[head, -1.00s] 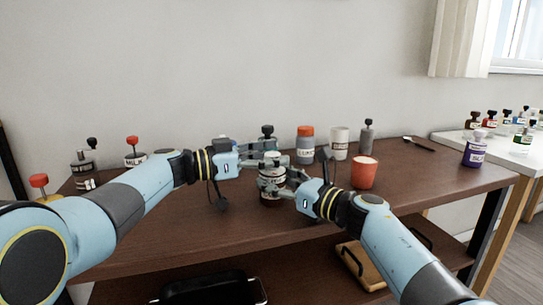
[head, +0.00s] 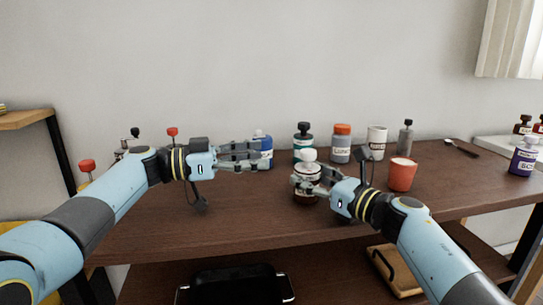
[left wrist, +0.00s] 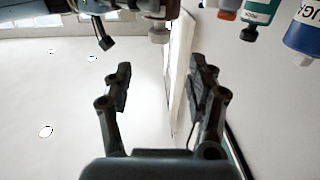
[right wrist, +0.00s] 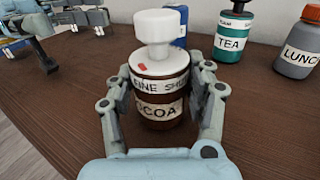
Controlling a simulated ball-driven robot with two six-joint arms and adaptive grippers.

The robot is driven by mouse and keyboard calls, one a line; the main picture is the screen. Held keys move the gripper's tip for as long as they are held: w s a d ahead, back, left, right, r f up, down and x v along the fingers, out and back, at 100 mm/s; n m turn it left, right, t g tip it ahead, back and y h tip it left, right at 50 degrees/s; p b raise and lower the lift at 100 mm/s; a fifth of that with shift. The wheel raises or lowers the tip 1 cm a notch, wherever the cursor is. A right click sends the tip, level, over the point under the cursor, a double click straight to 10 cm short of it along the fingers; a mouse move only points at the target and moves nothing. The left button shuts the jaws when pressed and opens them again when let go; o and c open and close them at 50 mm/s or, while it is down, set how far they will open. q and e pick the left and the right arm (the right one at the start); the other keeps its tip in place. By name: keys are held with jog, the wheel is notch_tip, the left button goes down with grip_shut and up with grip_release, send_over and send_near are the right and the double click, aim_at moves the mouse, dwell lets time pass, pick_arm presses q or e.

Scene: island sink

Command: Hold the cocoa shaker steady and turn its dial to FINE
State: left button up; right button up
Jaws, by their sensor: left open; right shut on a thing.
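The cocoa shaker (right wrist: 160,114) is a brown jar with a COCOA label, a white top and a white knob (right wrist: 161,33). It stands upright on the table, and it also shows in the head view (head: 307,198). In the right wrist view a red mark (right wrist: 141,67) on the white top sits above the word FINE on the band. My right gripper (right wrist: 162,90) is shut around the shaker's sides, one finger on each side. My left gripper (head: 262,155) is open and empty, left of the shaker and apart from it; its fingers show in the left wrist view (left wrist: 163,75).
Behind the shaker stand a blue jar (head: 265,146), a teal TEA jar (head: 303,141), an orange-lidded jar (head: 342,148) and a white container (head: 376,141). A red cup (head: 402,176) stands to the right. The table front (head: 230,228) is clear.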

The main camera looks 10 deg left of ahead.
aim_at(301, 153)
pick_arm(q)
jog(key=shift+a, duration=0.1)
dwell(0.3)
jog(key=w+d+m+t+y, duration=0.1)
jog(key=d+m, duration=0.2)
jog(key=m, duration=0.7)
jog(key=w+d+m+t+y, duration=0.1)
jog(key=d+m, duration=0.3)
jog(key=m, duration=0.7)
jog(key=w+d+m+t, duration=0.2)
jog(key=d+m+t, duration=0.1)
jog(key=m, duration=0.8)
jog(key=shift+w+d+r+y, duration=0.15)
jog(key=shift+d+y, duration=0.25)
jog(key=shift+d, duration=0.25)
